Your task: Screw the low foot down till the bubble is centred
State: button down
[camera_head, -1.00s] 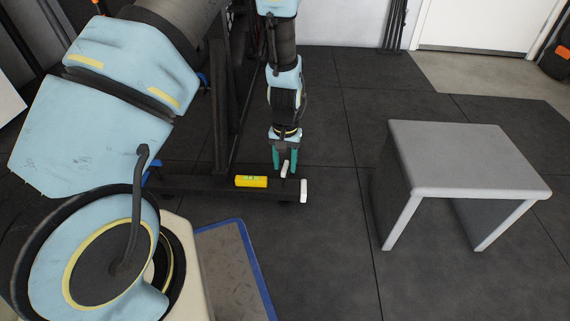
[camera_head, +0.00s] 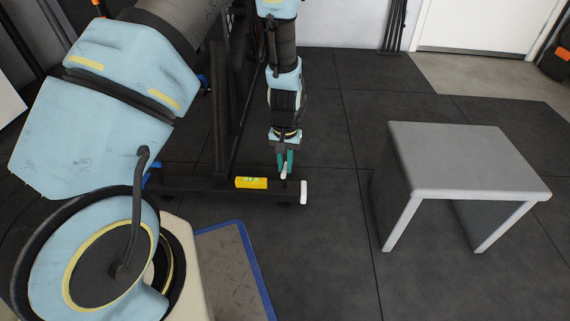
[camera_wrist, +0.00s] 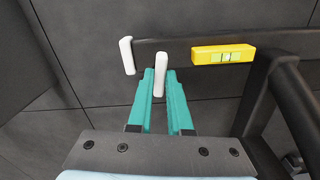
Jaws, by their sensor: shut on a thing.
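The yellow spirit level (camera_head: 251,183) lies on the dark lower beam of a black frame. It also shows in the wrist view (camera_wrist: 224,54) with a green vial; where the bubble sits is too small to tell. A short white handle (camera_wrist: 160,76) stands at the beam between my teal fingertips. My gripper (camera_head: 286,170) points down and is shut on this white handle. A second white handle (camera_wrist: 127,55) is beside it at the beam's end, apart from my fingers; it also shows in the head view (camera_head: 304,191). The foot's lower part is hidden.
The black frame's upright (camera_head: 222,100) rises left of my gripper. A grey stool (camera_head: 465,160) stands to the right. A blue-edged mat (camera_head: 228,270) lies in front. Dark tiled floor (camera_head: 335,240) between is clear.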

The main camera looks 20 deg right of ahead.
jog(key=shift+r+m+p, duration=0.1)
jog(key=shift+m+p, duration=0.2)
jog(key=shift+p, duration=0.05)
jog(key=shift+r+m+p, duration=0.1)
jog(key=shift+m+p, duration=0.4)
jog(key=shift+p, duration=0.2)
jog(key=shift+m+p, duration=1.2)
jog(key=shift+p, duration=0.05)
jog(key=shift+f+m+p, duration=0.2)
jog(key=shift+m+p, duration=1.3)
jog(key=shift+m, duration=0.3)
jog(key=shift+f, duration=0.1)
jog(key=c, duration=0.8)
grip_release()
jog(key=shift+c, duration=0.2)
